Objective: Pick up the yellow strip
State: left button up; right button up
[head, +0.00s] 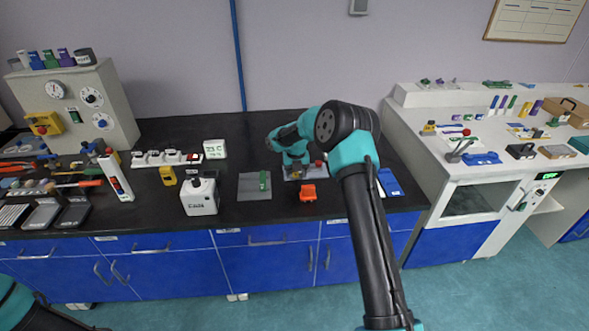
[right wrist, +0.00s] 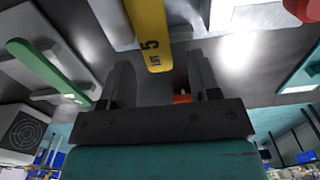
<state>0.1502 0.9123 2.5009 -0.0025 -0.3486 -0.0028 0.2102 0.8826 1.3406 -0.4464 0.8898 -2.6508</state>
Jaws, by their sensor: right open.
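The yellow strip (right wrist: 150,30), marked "LOT 5", shows in the right wrist view. Its near end lies between the two fingers of my right gripper (right wrist: 162,78) in that picture. The fingers are apart, with dark gaps on both sides of the strip, and I see no contact. In the head view my right gripper (head: 296,170) points down over a small bench device, and my own arm largely hides the strip there. My left arm shows only at the lower left corner, and its gripper is out of view.
A green strip (right wrist: 45,70) lies left of the yellow one in the wrist view.

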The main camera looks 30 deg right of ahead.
jog(key=shift+f, duration=0.2)
dwell(0.4)
jog(key=c, duration=1)
jog(key=shift+r, duration=0.1)
jog(key=shift+r, duration=1.85)
jog(key=shift+s+a+r, duration=0.15)
jog(key=shift+s, duration=0.05)
jog(key=s+a+r, duration=0.1)
jog(key=s+a, duration=0.7)
jog(key=s, duration=0.5)
jog(key=shift+r, duration=0.15)
